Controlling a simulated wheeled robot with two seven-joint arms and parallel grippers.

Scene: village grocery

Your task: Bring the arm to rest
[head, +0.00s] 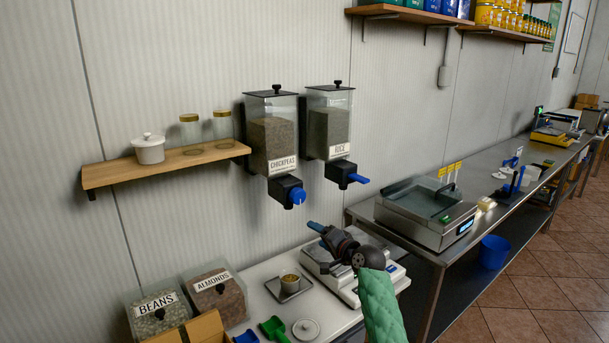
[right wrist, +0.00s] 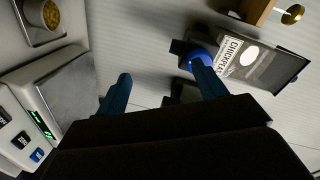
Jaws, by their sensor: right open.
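My right arm, in a green sleeve (head: 380,305), reaches up from the bottom of the head view. Its gripper (head: 317,228) is in the air above the counter, in front of the scale and below the dispensers. In the right wrist view the gripper (right wrist: 161,78) has its two blue fingers wide apart with nothing between them. One finger overlaps the blue knob (right wrist: 200,57) of the chickpeas dispenser (right wrist: 252,60) in that picture, but the head view shows a gap between gripper and knob (head: 298,196). My left gripper is not in view.
A scale (head: 345,283) stands under the gripper. Left of it a small filled tin (head: 290,281) sits on a tray (head: 277,293). The rice dispenser (head: 330,125) hangs on the wall. Bins of beans (head: 157,312) and almonds (head: 215,292) stand left; a steel bench (head: 490,205) is right.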

